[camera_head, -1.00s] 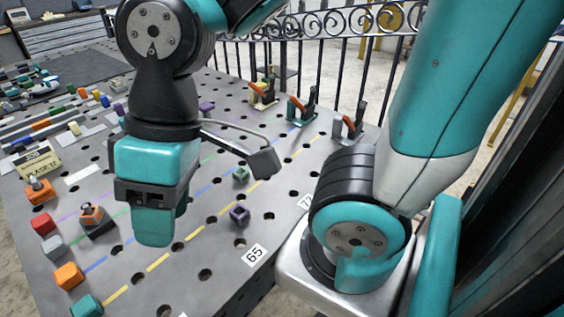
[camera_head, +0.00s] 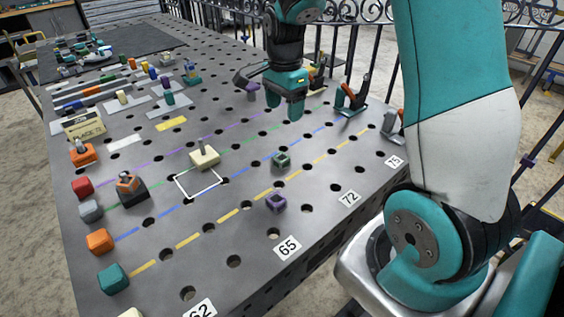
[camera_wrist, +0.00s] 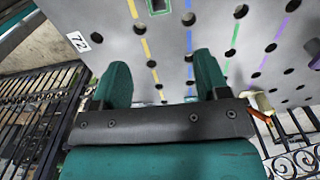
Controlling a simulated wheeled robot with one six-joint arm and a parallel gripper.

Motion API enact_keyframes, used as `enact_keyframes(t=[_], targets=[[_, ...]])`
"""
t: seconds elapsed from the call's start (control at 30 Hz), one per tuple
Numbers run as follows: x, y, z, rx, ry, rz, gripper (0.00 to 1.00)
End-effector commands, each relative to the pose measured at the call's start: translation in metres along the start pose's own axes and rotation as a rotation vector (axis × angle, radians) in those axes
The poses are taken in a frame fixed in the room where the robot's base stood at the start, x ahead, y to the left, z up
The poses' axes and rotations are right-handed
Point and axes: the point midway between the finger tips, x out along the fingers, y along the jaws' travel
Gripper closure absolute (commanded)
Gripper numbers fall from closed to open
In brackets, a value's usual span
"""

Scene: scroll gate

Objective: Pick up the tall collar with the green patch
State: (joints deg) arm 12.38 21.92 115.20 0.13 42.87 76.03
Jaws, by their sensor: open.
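A small grey-green square collar (camera_head: 281,160) stands on the perforated table between the blue and yellow dashed lines. It also shows, cut off, at the top edge of the wrist view (camera_wrist: 160,6). A purple square collar (camera_head: 276,201) stands nearer, by the yellow line. I cannot tell their heights or a separate green patch clearly. My gripper (camera_head: 286,104) is over the far part of the table, beyond the grey-green collar and apart from it. In the wrist view its two teal fingers (camera_wrist: 161,82) are spread, with only table between them.
A cream block with a post (camera_head: 204,154) stands by a white square outline. Toggle clamps (camera_head: 351,96) line the far right edge, before a black railing. Coloured blocks (camera_head: 113,278) line the left side. The table around the collars is mostly clear.

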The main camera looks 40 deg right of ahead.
Motion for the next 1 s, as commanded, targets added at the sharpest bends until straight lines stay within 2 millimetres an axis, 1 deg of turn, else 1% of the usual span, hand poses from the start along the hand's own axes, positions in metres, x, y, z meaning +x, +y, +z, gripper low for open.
enact_keyframes(t=[0.03, 0.2, 0.3, 0.4, 0.5, 0.67, 0.83, 0.9, 1.0], targets=[[0.011, 0.002, 0.001, -0.001, -0.002, 0.007, 0.32], [0.05, 0.002, 0.001, -0.004, -0.003, 0.007, 0.32], [0.072, 0.002, 0.002, -0.006, -0.003, 0.007, 0.32], [0.089, 0.002, 0.002, -0.007, -0.002, 0.004, 0.32], [0.099, 0.001, 0.002, -0.007, -0.002, 0.002, 0.32], [0.109, 0.001, 0.004, -0.009, -0.002, 0.002, 0.32], [0.133, 0.002, 0.011, -0.01, -0.003, 0.006, 0.32], [0.144, 0.002, 0.01, -0.008, -0.003, 0.004, 0.32], [0.153, 0.001, 0.01, -0.008, -0.002, 0.002, 0.32]])
